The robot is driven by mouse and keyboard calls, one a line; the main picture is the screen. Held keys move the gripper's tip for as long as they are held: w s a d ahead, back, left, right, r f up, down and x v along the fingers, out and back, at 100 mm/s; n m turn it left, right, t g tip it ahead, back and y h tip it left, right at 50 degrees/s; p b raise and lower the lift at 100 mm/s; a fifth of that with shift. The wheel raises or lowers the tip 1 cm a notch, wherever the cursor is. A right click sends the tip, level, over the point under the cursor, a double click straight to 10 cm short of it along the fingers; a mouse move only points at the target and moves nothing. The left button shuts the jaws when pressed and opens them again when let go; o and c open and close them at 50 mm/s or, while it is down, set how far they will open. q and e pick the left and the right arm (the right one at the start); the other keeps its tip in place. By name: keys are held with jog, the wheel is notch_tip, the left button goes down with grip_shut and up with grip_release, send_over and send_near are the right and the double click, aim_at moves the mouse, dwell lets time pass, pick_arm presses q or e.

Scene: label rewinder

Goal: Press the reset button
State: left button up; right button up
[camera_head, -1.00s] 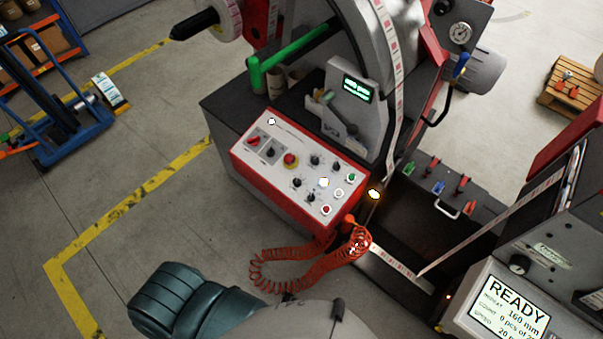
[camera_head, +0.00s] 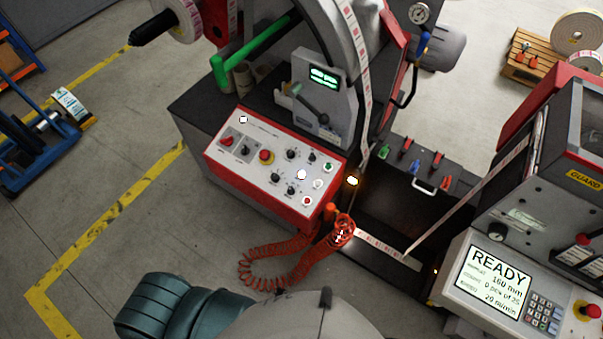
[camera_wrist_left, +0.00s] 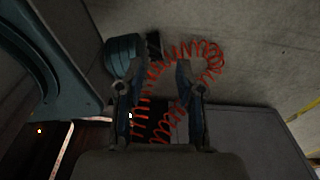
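The control panel (camera_head: 270,165) is white with a red rim and sits on the machine's front. It carries several knobs, a red emergency stop (camera_head: 266,156), a green button (camera_head: 328,168), a red button (camera_head: 307,201) and white lit buttons, one of them low on the panel (camera_head: 301,174). The labels are too small to tell which is the reset button. My left gripper (camera_wrist_left: 160,66) shows in the left wrist view with its fingers apart and nothing between them; it is not visible in the head view. My right gripper is in neither view.
A coiled orange hose (camera_head: 290,258) hangs in front of the panel and also shows beyond my left fingers (camera_wrist_left: 180,50). A second machine with a READY screen (camera_head: 495,275) stands at right. A label web (camera_head: 470,200) runs between the machines. Open floor lies at left.

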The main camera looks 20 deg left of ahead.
pick_arm(q)
grip_shut()
dwell(1.0)
